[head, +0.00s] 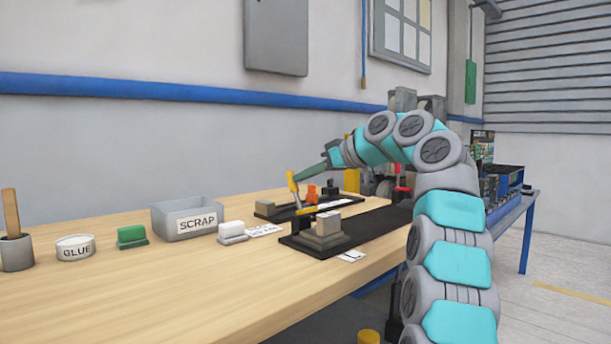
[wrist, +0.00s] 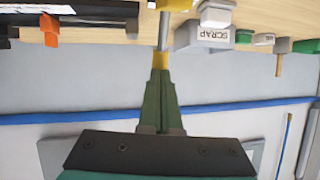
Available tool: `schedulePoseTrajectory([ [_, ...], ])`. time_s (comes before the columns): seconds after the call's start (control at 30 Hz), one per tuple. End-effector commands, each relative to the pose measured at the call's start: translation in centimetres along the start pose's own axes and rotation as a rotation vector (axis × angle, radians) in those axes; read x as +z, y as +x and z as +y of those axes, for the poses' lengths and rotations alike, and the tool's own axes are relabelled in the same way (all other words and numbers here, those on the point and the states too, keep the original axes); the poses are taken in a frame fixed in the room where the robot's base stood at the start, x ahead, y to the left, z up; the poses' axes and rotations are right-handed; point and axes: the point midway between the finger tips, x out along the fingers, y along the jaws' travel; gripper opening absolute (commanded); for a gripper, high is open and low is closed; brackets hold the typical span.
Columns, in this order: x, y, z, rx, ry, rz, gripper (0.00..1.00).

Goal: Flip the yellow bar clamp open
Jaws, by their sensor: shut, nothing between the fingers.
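The yellow bar clamp (head: 293,183) is at the near black fixture on the bench. Its yellow lever stands up, slightly tilted. In the wrist view a grey rod with a yellow end (wrist: 161,61) and another yellow part (wrist: 172,4) line up with my fingers. My gripper (head: 298,178) has green fingers, closed together, with nothing held between them. Its tips (wrist: 160,71) are at the lever's yellow end; I cannot tell whether they touch it. A grey block (head: 327,226) sits on the near fixture (head: 318,245). The clamp's base is partly hidden.
An orange clamp (head: 312,193) stands on the far fixture (head: 268,209); orange also shows in the wrist view (wrist: 48,28). To the left are a SCRAP bin (head: 176,226), a white block (head: 232,230), a green block (head: 131,235) and a GLUE pot (head: 75,248). The bench front is clear.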

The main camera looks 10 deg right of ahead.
Motion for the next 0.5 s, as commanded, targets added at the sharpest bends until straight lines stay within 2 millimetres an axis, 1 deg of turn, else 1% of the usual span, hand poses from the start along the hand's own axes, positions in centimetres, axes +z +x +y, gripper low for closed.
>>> schedulePoseTrajectory([
  [0.07,0.05,-0.1,0.15,0.003,0.003,-0.005,0.0],
  [0.2,-0.07,0.02,-0.24,-0.002,0.002,-0.008,0.0],
  [0.5,-0.01,-0.05,-0.39,-0.001,0.003,-0.009,0.0],
])
